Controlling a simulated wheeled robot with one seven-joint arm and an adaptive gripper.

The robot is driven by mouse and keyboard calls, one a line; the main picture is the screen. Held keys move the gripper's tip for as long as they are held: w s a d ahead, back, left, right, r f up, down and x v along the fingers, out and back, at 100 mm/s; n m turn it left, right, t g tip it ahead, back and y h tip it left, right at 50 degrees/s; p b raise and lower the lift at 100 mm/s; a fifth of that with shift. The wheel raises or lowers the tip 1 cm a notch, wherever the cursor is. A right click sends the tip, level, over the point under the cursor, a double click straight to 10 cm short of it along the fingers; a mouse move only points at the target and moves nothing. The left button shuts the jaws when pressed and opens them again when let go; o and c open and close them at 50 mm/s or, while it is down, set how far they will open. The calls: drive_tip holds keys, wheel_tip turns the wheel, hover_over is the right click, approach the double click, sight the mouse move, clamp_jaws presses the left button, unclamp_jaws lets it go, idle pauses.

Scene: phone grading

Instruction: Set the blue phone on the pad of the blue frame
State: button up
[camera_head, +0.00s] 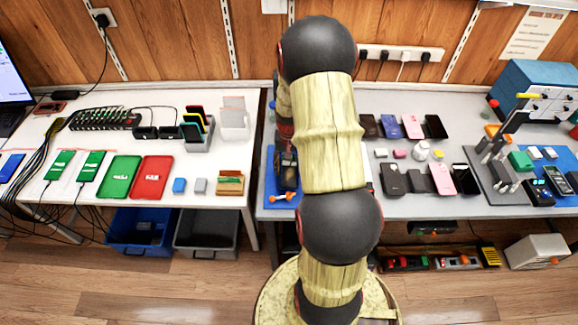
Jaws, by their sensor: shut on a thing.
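My gripper (288,172) is low over a blue mat (270,178) at the left end of the right-hand table, partly behind my arm. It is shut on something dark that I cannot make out. A blue-violet phone (390,126) lies on that table between a dark phone and a pink one. Another blue phone-shaped thing (11,167) lies at the left edge of the left table. A large blue frame-like unit (536,80) with a white front stands at the back right; I cannot make out a pad on it.
The left table holds a green tray (119,176), a red tray (151,177) and a charging hub (103,118) with cables. More phones and a grey fixture (495,180) crowd the right table. An orange-handled tool (283,197) lies near my gripper. Blue and grey bins (140,243) stand below.

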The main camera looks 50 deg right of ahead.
drive_tip(key=shift+f, duration=0.1)
idle(0.7)
drive_tip(key=o, duration=1.3)
drive_tip(key=shift+o, duration=1.1)
drive_tip(key=shift+o, duration=0.9)
drive_tip(key=shift+r+p, duration=0.7)
drive_tip(key=shift+r, duration=0.05)
wheel_tip(320, 180, up, 7)
drive_tip(key=p, duration=0.4)
drive_tip(key=shift+p, duration=0.4)
